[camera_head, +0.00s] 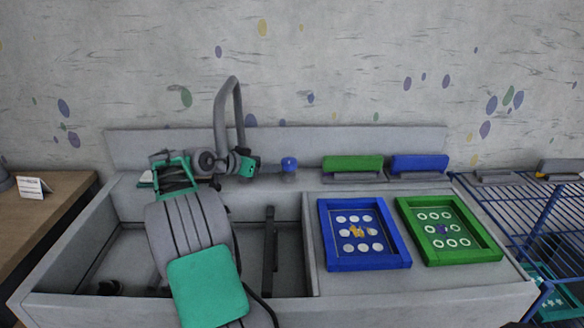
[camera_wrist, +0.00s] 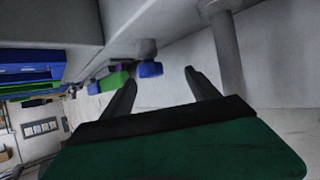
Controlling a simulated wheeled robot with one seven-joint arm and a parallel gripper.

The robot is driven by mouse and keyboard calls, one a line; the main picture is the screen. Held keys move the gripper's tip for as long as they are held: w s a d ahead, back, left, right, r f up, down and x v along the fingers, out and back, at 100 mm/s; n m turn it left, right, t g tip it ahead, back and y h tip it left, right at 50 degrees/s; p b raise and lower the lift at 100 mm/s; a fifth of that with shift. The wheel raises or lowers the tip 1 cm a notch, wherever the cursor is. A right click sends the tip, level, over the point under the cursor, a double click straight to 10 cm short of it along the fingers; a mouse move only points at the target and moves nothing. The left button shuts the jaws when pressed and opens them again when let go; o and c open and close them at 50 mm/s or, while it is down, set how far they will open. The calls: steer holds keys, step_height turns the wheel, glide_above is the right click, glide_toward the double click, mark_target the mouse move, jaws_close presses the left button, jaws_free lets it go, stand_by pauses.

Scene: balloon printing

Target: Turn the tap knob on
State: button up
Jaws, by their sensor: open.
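The blue tap knob (camera_head: 289,164) sits on a short grey stem at the back of the sink, right of the tall curved grey spout (camera_head: 229,100). In the wrist view the knob (camera_wrist: 151,69) shows in the gap between my fingers, beyond their tips, apart from them. The spout pipe (camera_wrist: 228,55) stands right of the fingers there. My gripper (camera_head: 259,165) is by the foot of the spout, left of the knob, pointing right toward it. In the wrist view my gripper (camera_wrist: 161,76) is open and empty.
A green squeegee (camera_head: 352,163) and a blue squeegee (camera_head: 420,163) rest right of the knob. A blue frame (camera_head: 331,264) and a green frame (camera_head: 409,231) lie on the right counter. A blue wire rack (camera_head: 515,205) stands farther right.

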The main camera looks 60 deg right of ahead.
mark_target(287, 161)
steer(key=shift+s+d+m+g+h, duration=0.3)
steer(key=shift+s+d+m+g, duration=0.3)
steer(key=shift+s+d, duration=0.6)
steer(key=shift+s+d+r, duration=0.1)
steer(key=x, duration=0.7)
steer(key=shift+c, duration=0.4)
steer(key=c, duration=1.3)
